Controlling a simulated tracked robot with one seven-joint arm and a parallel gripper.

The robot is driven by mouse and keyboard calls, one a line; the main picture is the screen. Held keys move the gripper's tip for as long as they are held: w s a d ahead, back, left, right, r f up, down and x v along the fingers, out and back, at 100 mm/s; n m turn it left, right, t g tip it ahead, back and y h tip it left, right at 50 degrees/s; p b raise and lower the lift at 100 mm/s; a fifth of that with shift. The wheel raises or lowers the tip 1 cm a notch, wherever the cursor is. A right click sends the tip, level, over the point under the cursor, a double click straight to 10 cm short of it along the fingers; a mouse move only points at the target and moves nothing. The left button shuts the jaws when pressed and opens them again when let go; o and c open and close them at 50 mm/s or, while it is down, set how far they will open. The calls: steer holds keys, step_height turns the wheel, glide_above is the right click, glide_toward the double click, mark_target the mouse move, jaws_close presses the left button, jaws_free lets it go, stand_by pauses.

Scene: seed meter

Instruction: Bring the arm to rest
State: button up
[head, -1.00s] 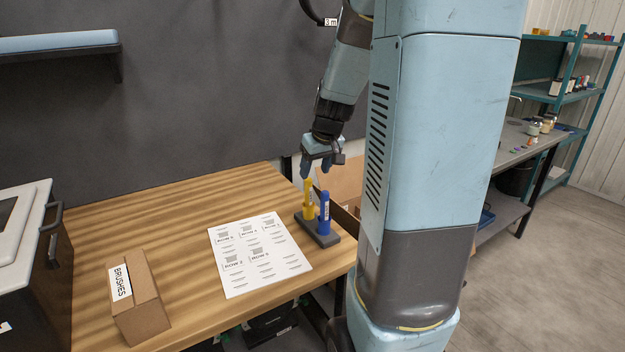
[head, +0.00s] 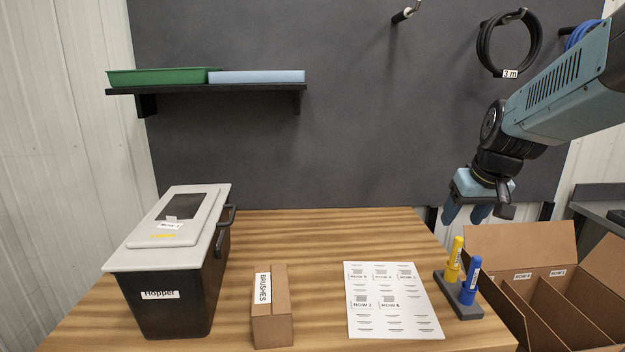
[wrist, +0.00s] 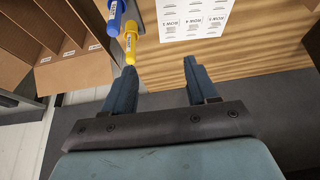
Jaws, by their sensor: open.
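My gripper (head: 466,212) hangs at the right of the head view, fingers pointing down, above the back right edge of the wooden workbench (head: 330,225). Its two blue fingers are apart with nothing between them, as the wrist view (wrist: 165,85) also shows. The yellow marker (head: 454,258) and the blue marker (head: 470,280) stand upright in a dark holder (head: 463,302) in front of and below the gripper. The fingers look clear of both markers.
A printed sheet (head: 420,322), a BRUSHES box (head: 283,328) and the hopper (head: 205,295) stand on the bench. An open divided cardboard box (head: 550,320) is at the right. A shelf (head: 210,88) with trays and a coiled hose (head: 483,50) are on the back wall.

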steer(key=s+a+r, duration=0.1)
steer(key=s+a, duration=0.3)
steer(key=s, duration=0.3)
steer(key=s+a+r, duration=0.1)
steer(key=s+a, duration=0.2)
steer(key=s, duration=0.4)
steer(key=shift+a+r+t, duration=0.4)
